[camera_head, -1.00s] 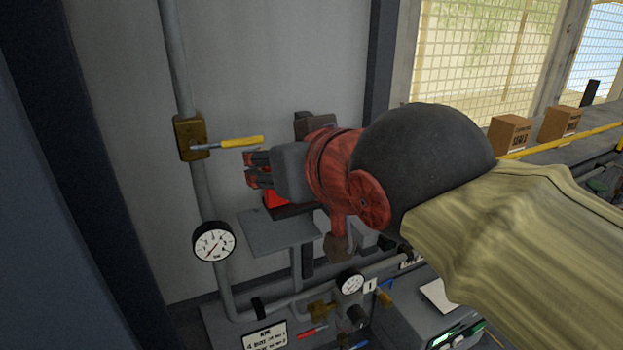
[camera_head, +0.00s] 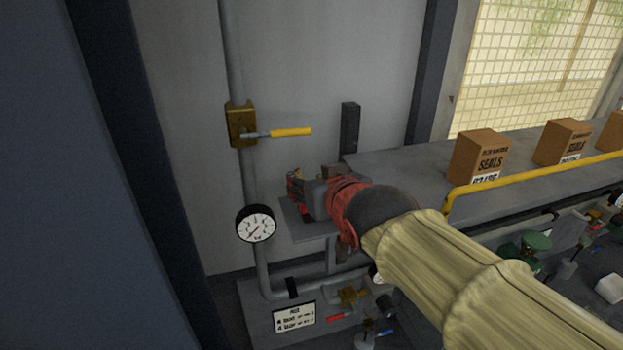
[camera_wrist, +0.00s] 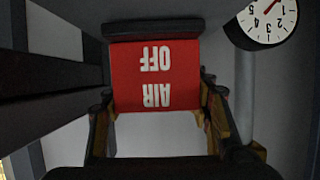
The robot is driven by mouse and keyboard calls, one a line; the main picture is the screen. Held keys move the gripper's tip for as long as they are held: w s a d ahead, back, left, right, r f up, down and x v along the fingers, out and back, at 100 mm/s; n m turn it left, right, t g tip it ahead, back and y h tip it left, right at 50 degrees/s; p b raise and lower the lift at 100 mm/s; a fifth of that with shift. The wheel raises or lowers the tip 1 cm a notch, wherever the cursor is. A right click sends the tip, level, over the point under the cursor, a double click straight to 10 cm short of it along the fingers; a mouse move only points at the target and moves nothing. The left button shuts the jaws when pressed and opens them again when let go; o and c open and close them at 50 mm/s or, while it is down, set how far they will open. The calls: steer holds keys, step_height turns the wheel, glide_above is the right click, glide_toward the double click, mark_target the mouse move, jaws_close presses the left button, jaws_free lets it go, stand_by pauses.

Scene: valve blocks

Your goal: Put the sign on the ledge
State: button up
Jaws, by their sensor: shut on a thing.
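The sign is a red plate with white "AIR OFF" lettering (camera_wrist: 155,85), seen upside down in the wrist view, with a dark bar along its top edge in that picture. My gripper (camera_wrist: 158,97) is shut on the sign, with one finger at each side edge. In the head view my gripper (camera_head: 297,187) is at the small grey ledge (camera_head: 297,222) by the wall, over its surface. The sign is mostly hidden there by the gripper. I cannot tell whether the sign touches the ledge.
A vertical pipe carries a brass valve with a yellow lever (camera_head: 290,132) above left and a round gauge (camera_head: 256,223) left of the ledge. A dark post (camera_head: 349,127) stands behind. A bench with cardboard boxes (camera_head: 478,157) and a yellow rail is to the right.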

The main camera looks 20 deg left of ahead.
steer(key=shift+f, duration=0.15)
steer(key=o, duration=1.4)
steer(key=b+v, duration=0.2)
steer(key=v, duration=1)
steer(key=shift+d, duration=0.15)
